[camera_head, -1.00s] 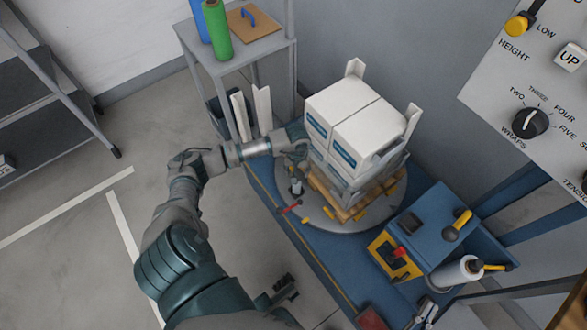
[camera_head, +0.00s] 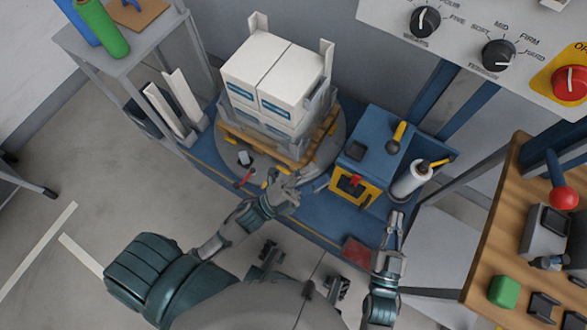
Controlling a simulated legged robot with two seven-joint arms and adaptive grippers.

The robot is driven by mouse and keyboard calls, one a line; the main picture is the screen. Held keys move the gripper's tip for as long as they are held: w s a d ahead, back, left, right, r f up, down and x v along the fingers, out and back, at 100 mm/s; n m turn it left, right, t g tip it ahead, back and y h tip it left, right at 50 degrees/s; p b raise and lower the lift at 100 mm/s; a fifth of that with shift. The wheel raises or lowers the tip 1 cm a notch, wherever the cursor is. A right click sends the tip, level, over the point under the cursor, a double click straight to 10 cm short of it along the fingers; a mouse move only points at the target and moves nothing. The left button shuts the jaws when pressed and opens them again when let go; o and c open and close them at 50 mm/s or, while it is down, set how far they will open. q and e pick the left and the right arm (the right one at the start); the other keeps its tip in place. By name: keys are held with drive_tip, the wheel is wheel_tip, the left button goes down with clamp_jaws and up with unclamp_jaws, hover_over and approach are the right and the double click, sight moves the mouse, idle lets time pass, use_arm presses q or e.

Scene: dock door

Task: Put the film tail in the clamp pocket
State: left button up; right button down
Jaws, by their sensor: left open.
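The stack of white boxes (camera_head: 272,75) sits on a wooden pallet on the grey round turntable (camera_head: 330,150). At the turntable's front edge is a small clamp-like part (camera_head: 244,158) with a red lever (camera_head: 243,178). I cannot make out its pocket. The white film roll (camera_head: 408,183) stands beside the blue carriage. I cannot make out a loose film tail. My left gripper (camera_head: 286,190) is open in front of the turntable, to the right of the red lever. My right gripper (camera_head: 395,222) is just below the film roll; its jaw gap is unclear.
The blue carriage (camera_head: 367,147) with a yellow-edged front stands right of the turntable. A control panel (camera_head: 470,25) with knobs overhangs at top right. A wooden bench (camera_head: 490,255) is at right. A grey shelf (camera_head: 120,55) is at left. Open floor lies at lower left.

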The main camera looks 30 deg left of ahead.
use_arm(q)
drive_tip(key=a+f+n+y, duration=0.1)
drive_tip(key=a+n+y, duration=0.2)
drive_tip(key=n, duration=0.6)
drive_tip(key=a+f+n+t+y, duration=0.1)
drive_tip(key=a+f+n+y, duration=0.1)
drive_tip(key=n+y, duration=0.4)
drive_tip(key=n, duration=0.4)
drive_tip(key=shift+s+a+f+n+y, duration=0.25)
drive_tip(key=shift+s+a+n+y, duration=0.05)
drive_tip(key=shift+s+a, duration=0.1)
